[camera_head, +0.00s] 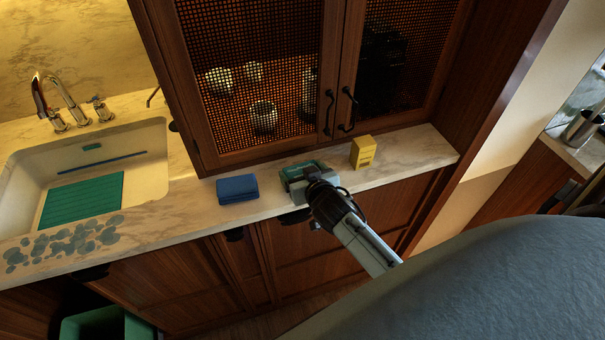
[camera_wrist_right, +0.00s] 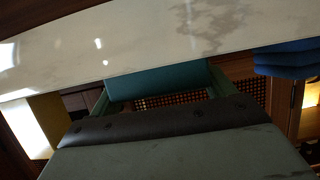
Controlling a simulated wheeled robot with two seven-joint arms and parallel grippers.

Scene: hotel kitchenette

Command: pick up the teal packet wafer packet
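The teal packet (camera_head: 304,171) is on the marble counter below the cabinet doors, partly covered by my right gripper (camera_head: 302,182). In the right wrist view the teal packet (camera_wrist_right: 158,80) fills the space between the two fingers of my right gripper (camera_wrist_right: 160,92). The fingers are spread to about the packet's width, one at each side. I cannot tell whether they press on it or leave a small gap. The packet looks to be at counter level. My left gripper is not in view.
A blue folded item (camera_head: 237,188) lies left of the packet, and a yellow box (camera_head: 363,151) stands close on its right. The wooden cabinet (camera_head: 225,165) rises right behind. A sink (camera_head: 150,165) is at the left. The counter between sink and blue item is clear.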

